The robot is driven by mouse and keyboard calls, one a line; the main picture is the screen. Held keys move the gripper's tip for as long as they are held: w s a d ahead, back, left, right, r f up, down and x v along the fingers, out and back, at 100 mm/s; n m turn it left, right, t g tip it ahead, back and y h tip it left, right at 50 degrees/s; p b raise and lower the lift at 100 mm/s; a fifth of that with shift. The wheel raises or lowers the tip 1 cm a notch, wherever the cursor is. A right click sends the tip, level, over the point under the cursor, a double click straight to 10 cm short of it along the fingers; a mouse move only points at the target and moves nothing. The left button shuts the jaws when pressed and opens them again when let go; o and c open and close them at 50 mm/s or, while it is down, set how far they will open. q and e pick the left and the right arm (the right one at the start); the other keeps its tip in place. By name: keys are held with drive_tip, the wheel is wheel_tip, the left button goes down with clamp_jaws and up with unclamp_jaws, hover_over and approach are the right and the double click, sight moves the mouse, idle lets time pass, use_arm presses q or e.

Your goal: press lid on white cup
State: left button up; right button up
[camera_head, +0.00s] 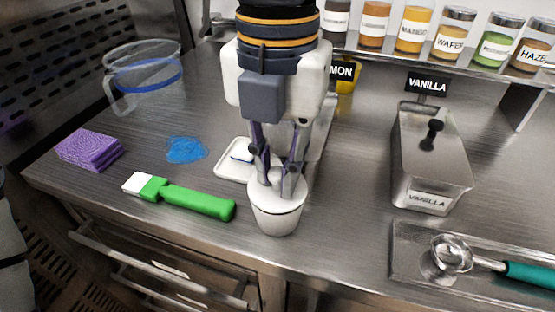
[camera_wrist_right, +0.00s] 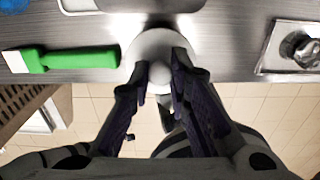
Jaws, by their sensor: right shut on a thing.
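The white cup (camera_head: 277,218) stands upright near the counter's front edge. A white round lid (camera_head: 262,191) with a knob is at the cup's mouth; whether it is fully seated cannot be told. My right gripper (camera_head: 277,180) points down from above with its fingers shut on the lid's knob. In the right wrist view, the lid (camera_wrist_right: 148,48) shows as a white disc with its knob between the fingertips of my right gripper (camera_wrist_right: 162,76). The cup is mostly hidden under the lid there. My left gripper is not in view.
A green-handled brush (camera_head: 200,202), blue powder (camera_head: 186,149) and a purple sponge (camera_head: 90,149) lie to the left. A white tray (camera_head: 228,170) is behind the cup. The vanilla tub (camera_head: 431,150) and a scoop (camera_head: 453,254) on a metal tray are at right.

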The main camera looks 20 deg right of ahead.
drive_tip(key=shift+f, duration=0.15)
idle(0.7)
drive_tip(key=o, duration=1.3)
drive_tip(key=shift+c, duration=0.2)
drive_tip(key=shift+r, duration=3.5)
clamp_jaws()
drive_tip(key=shift+f, duration=0.1)
